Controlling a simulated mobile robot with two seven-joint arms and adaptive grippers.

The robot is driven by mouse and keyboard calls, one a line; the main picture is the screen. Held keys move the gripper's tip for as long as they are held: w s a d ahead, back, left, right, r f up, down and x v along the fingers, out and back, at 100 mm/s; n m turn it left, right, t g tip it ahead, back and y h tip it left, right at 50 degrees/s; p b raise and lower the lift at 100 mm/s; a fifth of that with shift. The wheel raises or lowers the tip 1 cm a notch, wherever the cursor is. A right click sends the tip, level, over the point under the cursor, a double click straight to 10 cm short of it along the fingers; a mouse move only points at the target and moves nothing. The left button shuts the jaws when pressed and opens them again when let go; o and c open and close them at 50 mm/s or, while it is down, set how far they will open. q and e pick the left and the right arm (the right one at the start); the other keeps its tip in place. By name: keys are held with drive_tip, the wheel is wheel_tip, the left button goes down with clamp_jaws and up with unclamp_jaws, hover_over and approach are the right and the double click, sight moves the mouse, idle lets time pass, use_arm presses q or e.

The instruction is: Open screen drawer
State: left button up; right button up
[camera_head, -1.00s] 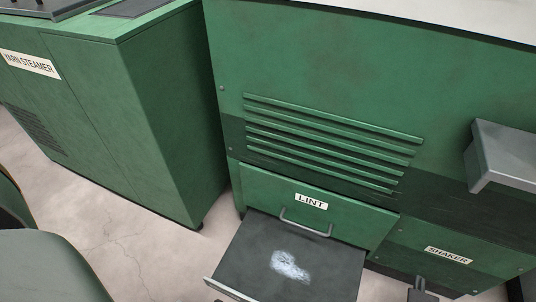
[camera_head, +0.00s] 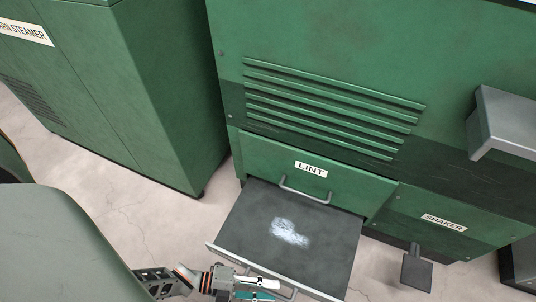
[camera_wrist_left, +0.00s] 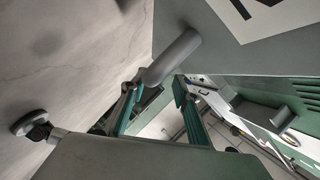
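The screen drawer (camera_head: 338,262) is a dark flat tray with a pale front edge. It stands pulled out below the panel marked LINT, with a white lint patch (camera_head: 289,233) on it. My left gripper (camera_head: 262,289) is at the bottom of the head view, by the front of the drawer. In the left wrist view, its teal fingers (camera_wrist_left: 158,100) are apart. A grey handle bar (camera_wrist_left: 172,57) on the drawer front (camera_wrist_left: 225,50) lies at the fingertips. I cannot tell whether the fingers touch it. My right gripper is not in view.
The LINT panel (camera_head: 265,170) with its own handle (camera_head: 305,190) is just above the tray. A panel marked SHAKER (camera_head: 460,232), a dark pedal (camera_head: 417,272) and a grey ledge (camera_head: 505,125) are at the right. The yarn steamer (camera_head: 130,90) stands left. Floor (camera_head: 150,225) is clear between.

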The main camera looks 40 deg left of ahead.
use_arm(q)
drive_tip(key=shift+w+r, duration=0.1)
drive_tip(key=shift+r, duration=3.95)
